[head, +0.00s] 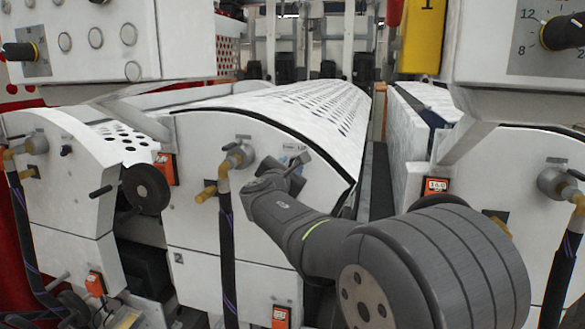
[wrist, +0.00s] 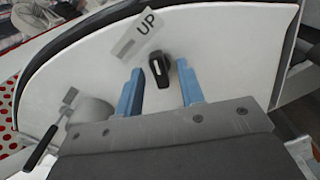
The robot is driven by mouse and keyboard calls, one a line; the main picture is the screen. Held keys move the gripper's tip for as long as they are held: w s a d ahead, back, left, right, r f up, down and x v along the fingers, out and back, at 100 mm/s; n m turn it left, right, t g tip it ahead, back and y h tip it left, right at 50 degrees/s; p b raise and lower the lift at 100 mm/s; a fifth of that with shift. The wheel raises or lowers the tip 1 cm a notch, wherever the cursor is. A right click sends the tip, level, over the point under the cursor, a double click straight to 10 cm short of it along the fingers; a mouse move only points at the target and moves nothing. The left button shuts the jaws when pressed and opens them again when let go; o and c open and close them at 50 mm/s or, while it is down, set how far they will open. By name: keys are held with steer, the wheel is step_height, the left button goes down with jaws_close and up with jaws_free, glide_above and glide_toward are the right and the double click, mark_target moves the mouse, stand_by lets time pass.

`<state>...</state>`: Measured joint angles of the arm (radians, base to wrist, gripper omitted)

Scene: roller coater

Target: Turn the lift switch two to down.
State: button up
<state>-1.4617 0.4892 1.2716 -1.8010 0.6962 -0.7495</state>
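The lift switch is a small black knob (wrist: 161,71) with a pale mark, on the white end panel of the middle unit. A label plate (wrist: 138,35) reading "UP" is just above it in the wrist view; no "down" word is legible. My gripper (wrist: 159,66) has its two blue fingers apart, one on each side of the knob. In the head view my gripper (head: 287,172) is close to the panel's upper right and hides the knob.
A metal valve fitting (head: 238,156) with a lever and dark hose (head: 227,250) stands left of my gripper. A perforated white cover (head: 300,108) curves over the unit. Orange displays (head: 165,168) and a black handwheel (head: 147,188) are farther left. A dark gap separates the right unit.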

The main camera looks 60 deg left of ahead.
steer(key=shift+w+a, duration=0.1)
jaws_close()
